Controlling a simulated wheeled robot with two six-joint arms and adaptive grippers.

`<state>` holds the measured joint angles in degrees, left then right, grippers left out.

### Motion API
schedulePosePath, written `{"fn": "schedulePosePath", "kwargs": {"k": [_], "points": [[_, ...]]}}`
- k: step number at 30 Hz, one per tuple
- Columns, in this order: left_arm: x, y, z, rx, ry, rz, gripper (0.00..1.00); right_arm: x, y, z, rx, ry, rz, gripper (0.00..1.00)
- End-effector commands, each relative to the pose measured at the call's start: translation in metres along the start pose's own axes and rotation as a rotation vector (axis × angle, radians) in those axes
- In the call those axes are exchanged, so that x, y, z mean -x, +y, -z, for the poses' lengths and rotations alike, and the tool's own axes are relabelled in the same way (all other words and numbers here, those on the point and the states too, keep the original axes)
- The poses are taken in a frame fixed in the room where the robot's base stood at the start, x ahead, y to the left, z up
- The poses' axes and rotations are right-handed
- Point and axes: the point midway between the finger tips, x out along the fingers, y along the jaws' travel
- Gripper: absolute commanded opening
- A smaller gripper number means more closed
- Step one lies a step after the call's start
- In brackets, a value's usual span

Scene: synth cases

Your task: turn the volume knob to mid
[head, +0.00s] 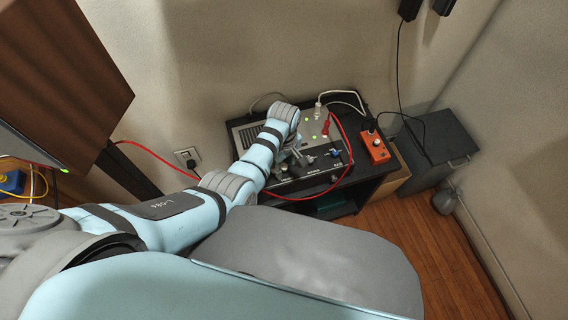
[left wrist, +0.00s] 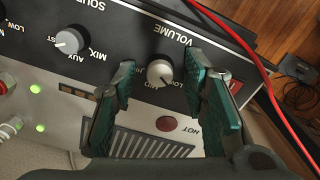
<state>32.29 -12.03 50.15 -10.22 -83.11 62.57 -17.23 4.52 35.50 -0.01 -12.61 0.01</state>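The volume knob (left wrist: 159,73) is a pale grey round knob on the black front panel of a grey device, under upside-down VOLUME lettering in the left wrist view. My left gripper (left wrist: 160,66) is open, with one teal-padded finger on each side of the knob and gaps on both sides. In the head view, my left gripper (head: 289,157) is over the device (head: 247,132), and my arm hides part of it. My right gripper is not in view.
A MIX knob (left wrist: 69,42) is left of the volume knob. A red cable (left wrist: 245,48) crosses near the right finger. The device stands on a black table (head: 346,102) with an orange box (head: 376,147) at its right. A grey cabinet (head: 440,145) stands further right.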

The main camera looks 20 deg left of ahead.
Motion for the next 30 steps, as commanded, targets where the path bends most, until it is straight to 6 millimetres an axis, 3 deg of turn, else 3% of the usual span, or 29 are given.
{"fn": "schedulePosePath", "kwargs": {"k": [1, 7, 20, 30], "points": [[0.0, 0.0, 0.0, 0.0, 0.0, 0.0, 0.3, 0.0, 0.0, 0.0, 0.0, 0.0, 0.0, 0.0], [0.0, 0.0, 0.0, 0.0, 0.0, 0.0, 0.0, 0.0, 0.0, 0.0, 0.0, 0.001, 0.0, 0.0], [0.001, 0.0, 0.0, -0.063, 0.0, 0.001, 0.0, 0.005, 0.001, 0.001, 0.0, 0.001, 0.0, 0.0], [0.002, -0.001, 0.0, -0.302, -0.002, 0.002, 0.0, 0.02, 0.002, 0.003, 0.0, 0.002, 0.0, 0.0]]}}
